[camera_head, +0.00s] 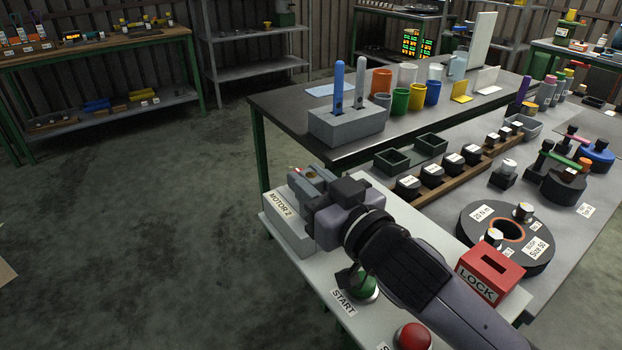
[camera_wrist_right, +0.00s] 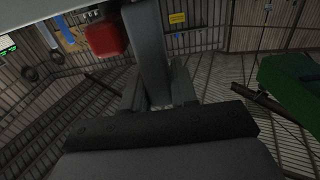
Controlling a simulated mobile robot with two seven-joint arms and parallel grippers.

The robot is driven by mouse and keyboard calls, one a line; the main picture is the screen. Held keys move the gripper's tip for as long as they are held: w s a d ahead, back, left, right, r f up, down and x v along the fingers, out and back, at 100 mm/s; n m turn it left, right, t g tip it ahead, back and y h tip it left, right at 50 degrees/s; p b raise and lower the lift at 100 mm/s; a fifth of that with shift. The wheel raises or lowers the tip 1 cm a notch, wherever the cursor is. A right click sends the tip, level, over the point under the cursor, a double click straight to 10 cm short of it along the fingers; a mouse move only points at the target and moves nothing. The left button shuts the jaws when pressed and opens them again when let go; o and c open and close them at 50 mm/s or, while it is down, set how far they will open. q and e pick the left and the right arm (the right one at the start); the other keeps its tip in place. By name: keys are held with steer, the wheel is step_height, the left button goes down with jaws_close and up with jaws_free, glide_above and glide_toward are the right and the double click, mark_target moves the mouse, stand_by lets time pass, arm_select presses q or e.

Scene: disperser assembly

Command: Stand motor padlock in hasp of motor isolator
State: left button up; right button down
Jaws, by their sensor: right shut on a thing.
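The motor isolator is a grey box labelled MOTOR 2 (camera_head: 284,215) at the left end of the light bench. My right gripper (camera_head: 309,181) is over the far side of this box, its arm coming in from the lower right. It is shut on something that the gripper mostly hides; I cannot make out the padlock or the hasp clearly. A small red spot shows by the fingertips. My left gripper is out of view.
A green START button (camera_head: 364,284) and a red button (camera_head: 413,337) sit on the near bench. A red LOCK box (camera_head: 490,274) stands right of my arm.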

steer(key=shift+f, duration=0.35)
steer(key=c, duration=0.8)
jaws_free()
steer(key=v, duration=0.7)
steer(key=shift+b, duration=0.45)
steer(key=shift+s, duration=0.1)
